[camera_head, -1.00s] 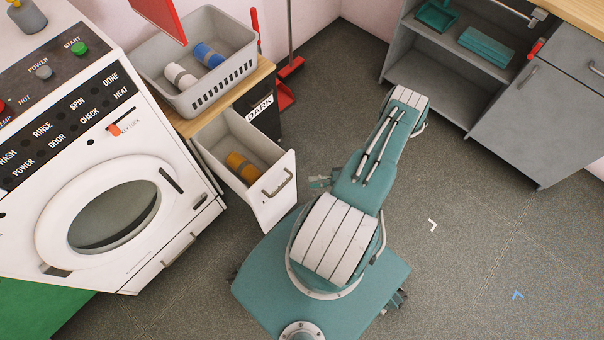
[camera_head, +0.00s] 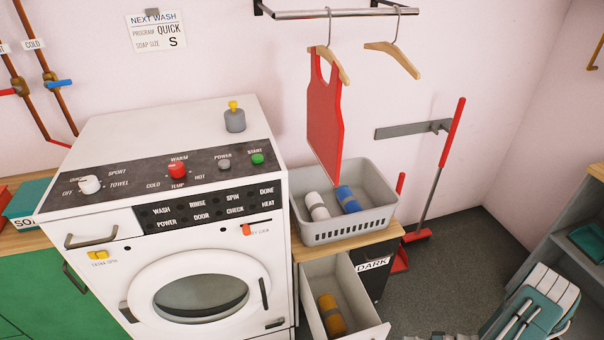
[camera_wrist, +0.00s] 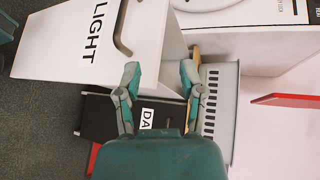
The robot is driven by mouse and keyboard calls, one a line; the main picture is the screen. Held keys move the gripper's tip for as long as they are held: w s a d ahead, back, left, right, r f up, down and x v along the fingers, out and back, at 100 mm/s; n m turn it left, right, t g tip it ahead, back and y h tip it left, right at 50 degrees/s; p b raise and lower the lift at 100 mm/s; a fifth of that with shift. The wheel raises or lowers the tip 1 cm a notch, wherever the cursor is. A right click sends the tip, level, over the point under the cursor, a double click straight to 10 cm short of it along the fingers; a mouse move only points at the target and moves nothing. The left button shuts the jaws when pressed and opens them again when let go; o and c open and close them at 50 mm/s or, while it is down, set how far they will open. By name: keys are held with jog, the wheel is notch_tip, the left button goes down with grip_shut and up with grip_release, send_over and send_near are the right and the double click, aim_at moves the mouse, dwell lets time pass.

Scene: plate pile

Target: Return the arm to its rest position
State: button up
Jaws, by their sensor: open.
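My gripper (camera_wrist: 161,78) shows in the wrist view with its two teal fingers spread apart and nothing between them. The white drawer front marked LIGHT (camera_wrist: 75,40) is ahead of it at the upper left, with its handle near the left finger. Part of my own arm (camera_head: 535,305) shows at the lower right of the head view. The gripper itself cannot be made out clearly there.
An open drawer (camera_head: 362,322) holds an orange roll (camera_head: 331,315). Above it, a grey basket (camera_head: 375,215) holds a white roll (camera_head: 316,206) and a blue roll (camera_head: 348,199). A red apron (camera_head: 325,115) hangs over it. The washer (camera_head: 110,135) stands left; floor shows right.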

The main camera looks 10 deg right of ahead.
jog(key=w+a+r+n+g+h, duration=0.2)
jog(key=w+a+r, duration=0.1)
jog(key=r, duration=0.7)
jog(key=w+a+r+n+g+h, duration=0.1)
jog(key=w+a+r+g+h, duration=0.15)
jog(key=r, duration=0.75)
jog(key=w+a+r+n+g+h, duration=0.2)
jog(key=w+a+r+g, duration=0.15)
jog(key=r, duration=0.65)
jog(key=s+a+r+n+t+h, duration=0.1)
jog(key=s+a+r+t+h, duration=0.2)
jog(key=s+a+r, duration=0.2)
jog(key=s+a+r+n+t+h, duration=0.1)
jog(key=s+a+r+t+h, duration=0.2)
jog(key=s+a+r, duration=0.3)
jog(key=a+r, duration=0.4)
jog(key=r, duration=0.3)
jog(key=shift+a+r+n+t, duration=0.3)
jog(key=shift+a+n, duration=0.1)
